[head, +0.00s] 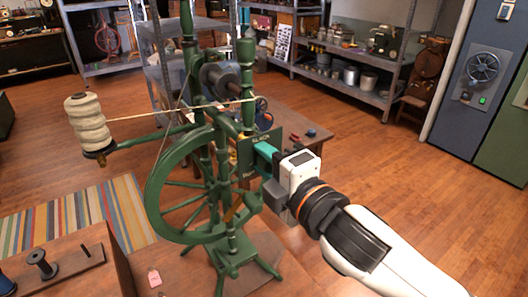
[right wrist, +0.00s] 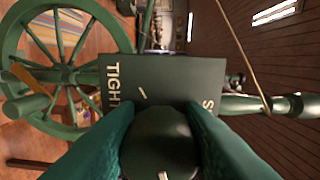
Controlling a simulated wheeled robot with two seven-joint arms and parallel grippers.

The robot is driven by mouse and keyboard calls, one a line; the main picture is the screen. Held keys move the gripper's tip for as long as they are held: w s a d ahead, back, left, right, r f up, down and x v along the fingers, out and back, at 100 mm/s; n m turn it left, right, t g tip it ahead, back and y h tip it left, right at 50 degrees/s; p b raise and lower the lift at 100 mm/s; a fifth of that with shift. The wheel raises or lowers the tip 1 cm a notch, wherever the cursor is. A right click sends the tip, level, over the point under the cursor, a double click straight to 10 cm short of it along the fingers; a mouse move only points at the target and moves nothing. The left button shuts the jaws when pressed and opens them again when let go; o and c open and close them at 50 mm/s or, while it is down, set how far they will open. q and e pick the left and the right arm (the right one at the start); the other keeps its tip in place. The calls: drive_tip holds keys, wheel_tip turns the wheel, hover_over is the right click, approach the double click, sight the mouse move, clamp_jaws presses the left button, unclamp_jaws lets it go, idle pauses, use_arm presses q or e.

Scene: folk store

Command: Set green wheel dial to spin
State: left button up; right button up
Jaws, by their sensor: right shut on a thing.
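The green spinning wheel (head: 185,185) stands upright in the middle of the head view. A dark dial plate (head: 246,152) is fixed to it, with pale lettering partly covered. In the right wrist view the plate (right wrist: 165,75) shows "TIGH" at left and an "S" at right, the rest hidden, and a short pale tick between. My right gripper (head: 268,158) reaches the plate from the right. Its teal fingers are shut on the round dark dial knob (right wrist: 158,135). A pale mark shows at the knob's lower edge. The head view hides the knob behind the fingers. My left gripper is not in view.
A yarn spool (head: 88,122) sticks out at the wheel's left, with a strand running to the flyer. A wooden table (head: 300,140) stands behind the wheel. A box top with a black spool (head: 40,264) is at front left. Open floor lies to the right.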

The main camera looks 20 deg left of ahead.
drive_tip(key=m+p, duration=0.2)
drive_tip(key=m, duration=0.3)
drive_tip(key=shift+r+m+p, duration=0.15)
drive_tip(key=shift+m+p, duration=0.15)
drive_tip(key=shift+p, duration=0.05)
drive_tip(key=shift+m+p, duration=0.85)
drive_tip(key=shift+m, duration=0.65)
drive_tip(key=o, duration=1)
